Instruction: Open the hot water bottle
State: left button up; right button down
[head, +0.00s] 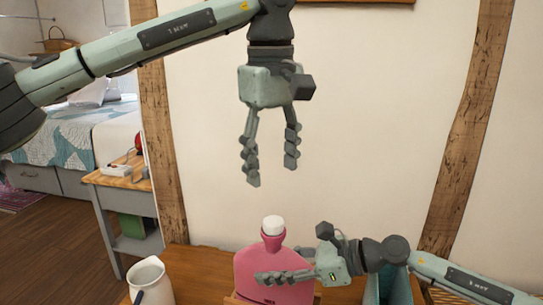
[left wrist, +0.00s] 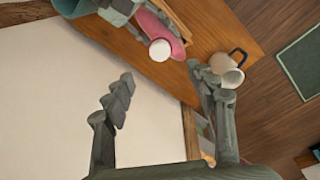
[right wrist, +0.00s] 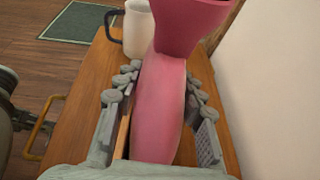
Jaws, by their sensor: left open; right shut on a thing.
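A pink hot water bottle (head: 262,262) stands upright at the wooden table, with a white cap (head: 273,226) on its neck. In the left wrist view the cap (left wrist: 160,50) shows from above. My right gripper (head: 262,279) is shut on the bottle's body from the right; in the right wrist view its fingers lie on both sides of the pink body (right wrist: 160,100). My left gripper (head: 272,178) is open and empty, pointing down above the cap, well apart from it. The bottle's lower part is partly hidden by my right gripper and a wooden piece in front.
A white jug (head: 150,284) with a dark handle stands on the table (head: 190,262) left of the bottle. A teal container (head: 398,285) is at the right, by my right arm. The wall is behind; a side table (head: 112,180) and bed stand at far left.

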aim_at(273, 220)
pick_arm(q)
jog(key=f+m, duration=0.7)
jog(key=w+f+m, duration=0.1)
jog(key=f+m, duration=0.2)
jog(key=f, duration=0.1)
dwell(0.5)
